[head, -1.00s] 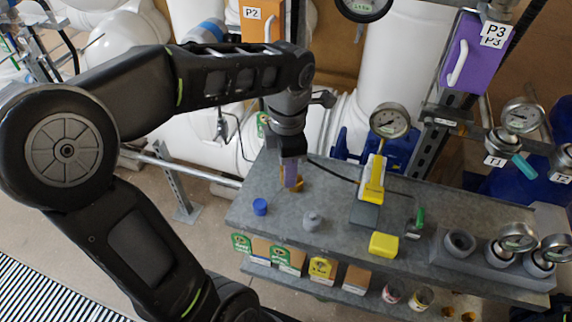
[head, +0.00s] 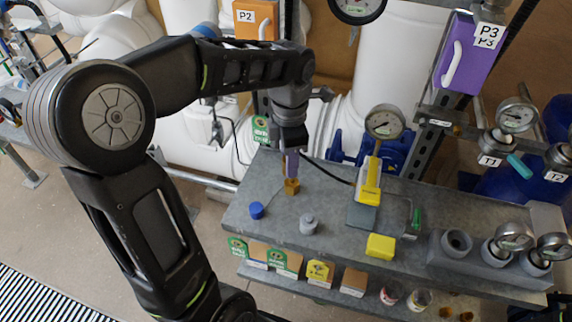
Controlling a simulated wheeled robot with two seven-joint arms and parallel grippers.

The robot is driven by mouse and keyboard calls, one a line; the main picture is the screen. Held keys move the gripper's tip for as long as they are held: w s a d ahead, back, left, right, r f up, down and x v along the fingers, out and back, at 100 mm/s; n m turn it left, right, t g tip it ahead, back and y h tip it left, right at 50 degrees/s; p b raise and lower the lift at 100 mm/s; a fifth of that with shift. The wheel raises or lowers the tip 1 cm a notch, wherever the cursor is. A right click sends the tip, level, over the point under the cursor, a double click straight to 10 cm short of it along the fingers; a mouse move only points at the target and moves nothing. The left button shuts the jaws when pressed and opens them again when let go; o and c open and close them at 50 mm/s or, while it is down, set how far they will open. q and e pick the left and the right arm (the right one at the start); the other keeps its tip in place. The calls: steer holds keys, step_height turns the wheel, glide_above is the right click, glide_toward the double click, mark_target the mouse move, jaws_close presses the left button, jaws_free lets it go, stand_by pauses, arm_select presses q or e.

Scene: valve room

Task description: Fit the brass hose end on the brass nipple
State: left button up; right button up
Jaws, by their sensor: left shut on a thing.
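My left gripper (head: 291,166) points down over the back left of the grey bench (head: 335,222). It is shut, with purple finger parts showing. A brass piece (head: 291,187) shows right below the fingertips, at the bench top. I cannot tell whether this brass is the hose end, the nipple or both together. A black hose (head: 328,172) runs from beside the gripper to the right, toward the yellow gauge device. The held part is mostly hidden by the fingers. My right gripper is not in view.
A blue cap (head: 256,210) and a grey knobbed piece (head: 308,224) stand in front of the gripper. To the right are a yellow device (head: 369,182) with a gauge (head: 385,121), a yellow block (head: 380,246) and a grey block with sockets (head: 450,250). Small boxes line the lower shelf.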

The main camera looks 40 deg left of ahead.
arm_select(q)
steer(key=shift+w+a+f+b, duration=0.2)
steer(key=shift+w+f+b, duration=0.05)
steer(key=shift+w+f, duration=0.25)
steer(key=shift+w+a+f+b, duration=0.15)
steer(key=shift+w+f+b, duration=0.05)
steer(key=shift+w+f, duration=0.25)
steer(key=shift+f+b, duration=0.55)
steer(key=shift+f, duration=0.1)
steer(key=shift+f, duration=0.15)
steer(key=shift+f+b, duration=0.25)
steer(key=shift+b, duration=0.15)
steer(key=shift+f, duration=0.1)
stand_by(0.7)
steer(key=shift+f+b, duration=0.35)
steer(key=shift+b, duration=0.05)
steer(key=shift+f+b, duration=0.4)
steer(key=shift+f, duration=0.1)
stand_by(0.3)
stand_by(0.3)
